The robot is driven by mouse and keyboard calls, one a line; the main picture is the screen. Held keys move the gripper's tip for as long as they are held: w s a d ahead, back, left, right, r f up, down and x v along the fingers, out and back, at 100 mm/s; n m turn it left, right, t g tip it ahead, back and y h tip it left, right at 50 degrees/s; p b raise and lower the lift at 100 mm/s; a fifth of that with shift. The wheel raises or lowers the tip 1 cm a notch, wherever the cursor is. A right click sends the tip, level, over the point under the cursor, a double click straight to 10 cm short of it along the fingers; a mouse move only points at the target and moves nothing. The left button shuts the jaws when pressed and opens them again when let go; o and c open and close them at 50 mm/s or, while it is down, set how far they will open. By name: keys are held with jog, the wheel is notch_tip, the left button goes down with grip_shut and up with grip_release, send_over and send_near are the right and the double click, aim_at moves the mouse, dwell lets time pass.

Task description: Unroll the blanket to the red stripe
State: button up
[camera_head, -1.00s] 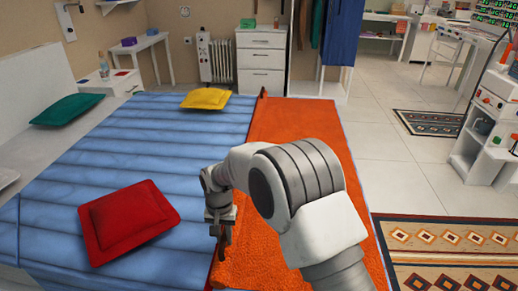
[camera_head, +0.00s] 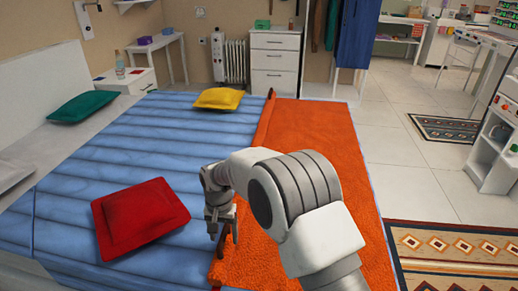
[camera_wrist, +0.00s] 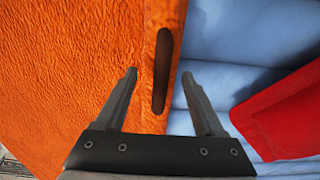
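The orange blanket (camera_head: 315,135) lies over the right part of the blue bed (camera_head: 150,135), with a raised, rolled edge (camera_head: 264,115) along its left side. My gripper (camera_head: 224,238) is at the near end of that edge. In the wrist view my gripper (camera_wrist: 159,75) is open, with one finger over the blanket (camera_wrist: 70,75) and the other over the blue bedding (camera_wrist: 210,60). A dark, narrow handle-like bar (camera_wrist: 162,70) on the rolled edge lies between the fingertips. I cannot tell whether the fingers touch it. I cannot make out a red stripe on the bed.
A red pillow (camera_head: 140,217) lies on the bed just left of my gripper. A yellow pillow (camera_head: 219,98) and a green pillow (camera_head: 86,106) lie farther back. Bare floor (camera_head: 400,170) and patterned rugs (camera_head: 450,250) are to the right.

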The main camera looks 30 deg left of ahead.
dwell(0.4)
jog(key=shift+r+p, duration=2.55)
jog(key=shift+r, duration=1.5)
